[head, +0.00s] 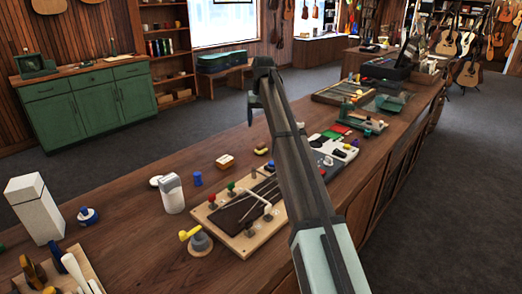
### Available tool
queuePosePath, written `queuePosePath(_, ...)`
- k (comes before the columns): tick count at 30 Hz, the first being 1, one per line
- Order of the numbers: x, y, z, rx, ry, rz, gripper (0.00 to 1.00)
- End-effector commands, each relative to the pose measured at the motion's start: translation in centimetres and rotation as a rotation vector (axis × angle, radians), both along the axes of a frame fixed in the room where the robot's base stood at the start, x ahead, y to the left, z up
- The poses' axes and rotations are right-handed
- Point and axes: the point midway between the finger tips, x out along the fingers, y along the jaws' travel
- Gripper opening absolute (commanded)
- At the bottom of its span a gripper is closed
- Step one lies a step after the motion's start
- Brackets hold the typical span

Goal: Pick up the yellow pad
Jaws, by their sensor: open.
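I cannot single out a yellow pad with certainty. A small yellow piece (261,151) lies on the wooden counter (130,245), just left of my arm. Flat red and green pads (335,132) lie to the right of my arm; any yellow one beside them may be hidden behind it. A yellow-handled knob (190,232) on a grey round base stands nearer the front. My gripper (251,112) hangs at the far end of my arm, above the counter's back edge. It is open, small and partly covered by the arm, and no object shows in it.
A wooden board with a dark fretboard (245,215) and colored knobs lies left of my arm. A white bottle (172,193), white box (35,208) and tool rack stand front left. Devices and trays crowd the right; bare wood shows front centre.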

Motion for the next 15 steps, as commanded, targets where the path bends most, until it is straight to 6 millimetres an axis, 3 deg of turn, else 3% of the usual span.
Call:
queuePosePath(1,2.0,0.3,0.4,-0.002,0.020,-0.070,0.70)
queuePosePath(5,3.7,0.3,1.1,-0.007,0.056,-0.283,0.70)
queuePosePath(15,2.9,-0.1,1.2,-0.012,0.109,-0.761,0.70)
